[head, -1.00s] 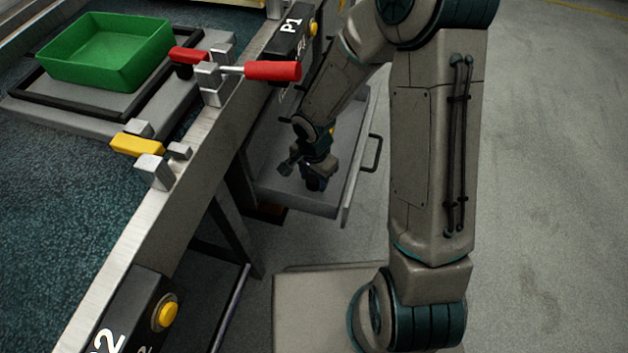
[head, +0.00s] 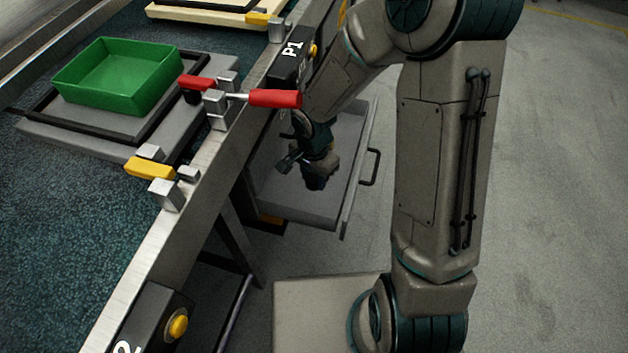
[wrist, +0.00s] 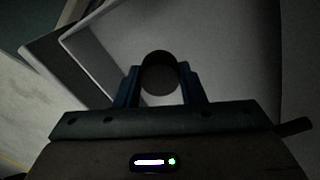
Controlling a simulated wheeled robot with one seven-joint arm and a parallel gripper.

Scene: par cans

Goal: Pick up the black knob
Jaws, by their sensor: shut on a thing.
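The black knob (wrist: 160,73) is a dark round piece in the wrist view, held between the two blue fingers of my gripper (wrist: 161,88). My gripper is shut on it. In the head view my gripper (head: 318,182) is low inside an open grey drawer (head: 290,205) under the conveyor's side. In that view the knob cannot be told apart from the dark gripper. Whether the knob touches the drawer floor cannot be told.
The drawer's front panel with a black handle (head: 372,166) stands to the right of my gripper. Above left is the conveyor's metal rail (head: 190,215) with a red-handled clamp (head: 275,98) and a yellow stop (head: 148,168). A green bin (head: 118,75) sits on a grey pallet.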

